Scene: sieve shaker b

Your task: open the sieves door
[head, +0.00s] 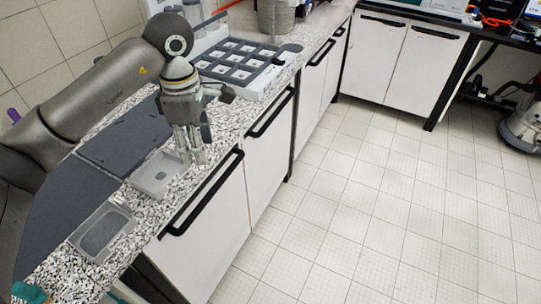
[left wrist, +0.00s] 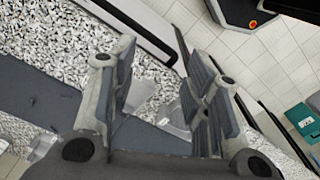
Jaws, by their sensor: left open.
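White cabinet doors with black bar handles run along the front under the speckled counter. The nearest door (head: 205,240) has its handle (head: 203,192) near the top. A second door (head: 272,160) with its handle (head: 270,114) stands just beyond. Both look closed, and no label shows which is the sieves door. My left gripper (head: 192,156) points down over the counter, near its front edge and beside the nearest handle, apart from it. It is open and empty; its spread fingers also show in the left wrist view (left wrist: 160,62). My right gripper is not in view.
A shallow grey tray (head: 157,176) lies below the left gripper, and another (head: 103,232) lies nearer. A white rack with several compartments (head: 240,66) stands farther along the counter. The tiled floor (head: 350,215) before the doors is clear. A vacuum cleaner (head: 522,130) stands far right.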

